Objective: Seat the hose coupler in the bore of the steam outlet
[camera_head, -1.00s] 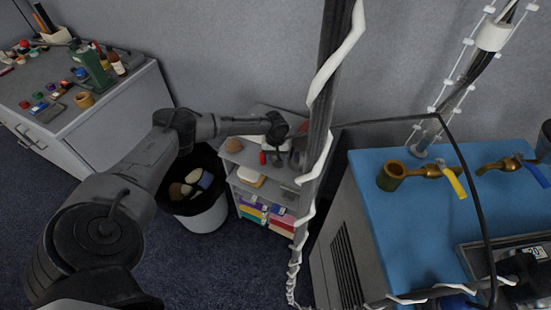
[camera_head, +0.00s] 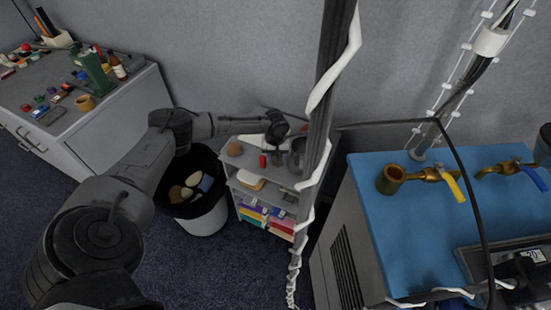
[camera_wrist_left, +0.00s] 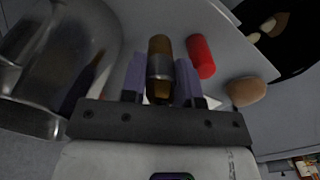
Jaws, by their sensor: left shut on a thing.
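My left gripper (camera_wrist_left: 160,75) is shut on a brass-brown cylinder with a silver band, which looks like the hose coupler (camera_wrist_left: 160,50). It stands between the two purple-grey fingers in the left wrist view. In the head view my left arm reaches over the small grey shelf, and the coupler is too small to make out there. The likely steam outlet is the brass fitting (camera_head: 391,180) with a round open bore facing up, on the blue-topped machine at the right. The gripper is well to the left of it, beyond the dark pole. My right gripper is not in view.
The shelf (camera_head: 247,162) holds a red cylinder (camera_wrist_left: 201,56), a tan rounded piece (camera_wrist_left: 246,90) and a shiny metal vessel (camera_wrist_left: 40,60). A bin (camera_head: 203,215) stands left of it. A cable-wrapped pole (camera_head: 329,90) and a hanging black cable (camera_head: 470,180) cross the space toward the machine.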

